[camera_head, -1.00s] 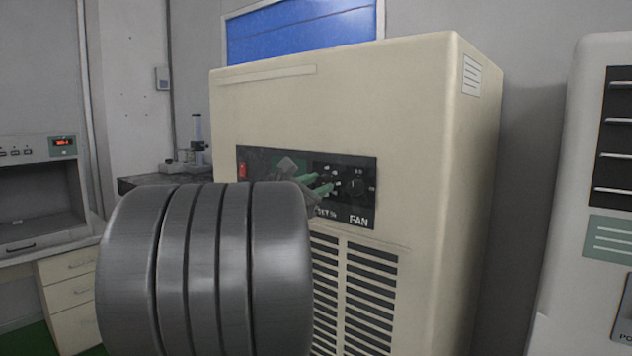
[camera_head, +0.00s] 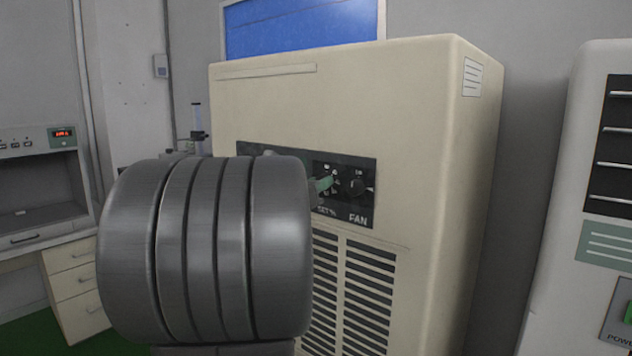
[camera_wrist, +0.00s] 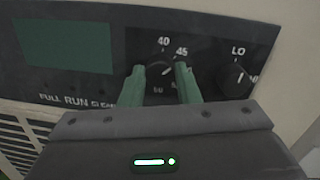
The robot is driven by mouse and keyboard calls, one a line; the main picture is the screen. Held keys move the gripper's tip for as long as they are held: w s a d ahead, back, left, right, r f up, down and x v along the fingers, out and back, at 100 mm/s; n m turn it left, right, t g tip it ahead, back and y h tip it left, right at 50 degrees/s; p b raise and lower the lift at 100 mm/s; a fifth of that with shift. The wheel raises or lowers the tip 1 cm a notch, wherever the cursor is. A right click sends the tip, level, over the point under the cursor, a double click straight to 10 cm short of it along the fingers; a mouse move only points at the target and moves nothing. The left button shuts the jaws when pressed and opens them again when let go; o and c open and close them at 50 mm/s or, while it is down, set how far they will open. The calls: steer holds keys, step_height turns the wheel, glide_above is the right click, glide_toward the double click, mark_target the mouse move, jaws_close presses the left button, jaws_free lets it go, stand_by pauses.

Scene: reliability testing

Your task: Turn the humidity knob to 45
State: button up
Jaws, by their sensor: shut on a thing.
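The humidity knob (camera_wrist: 160,74) is a small dark dial on the black control panel (camera_wrist: 205,50). The marks 40 and 45 show above it, and 60 shows below left. Its pale pointer mark seems to lean up and right, roughly towards 45, but it is too small to read exactly. My gripper (camera_wrist: 160,70) has a green finger on each side of the knob, shut on it.
The fan knob (camera_wrist: 235,78), marked LO, sits close right of my gripper; it also shows in the head view (camera_head: 354,184). A blank green display (camera_wrist: 63,46) is to the left. The beige cabinet (camera_head: 420,150) has vents (camera_head: 368,290) below. A white machine (camera_head: 570,180) stands right.

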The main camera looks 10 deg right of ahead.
steer(key=shift+f, duration=0.15)
steer(key=o, duration=1)
steer(key=b+v, duration=0.1)
steer(key=v, duration=1.3)
steer(key=shift+d, duration=0.1)
steer(key=shift+p+x, duration=0.5)
steer(key=shift+x, duration=6.45)
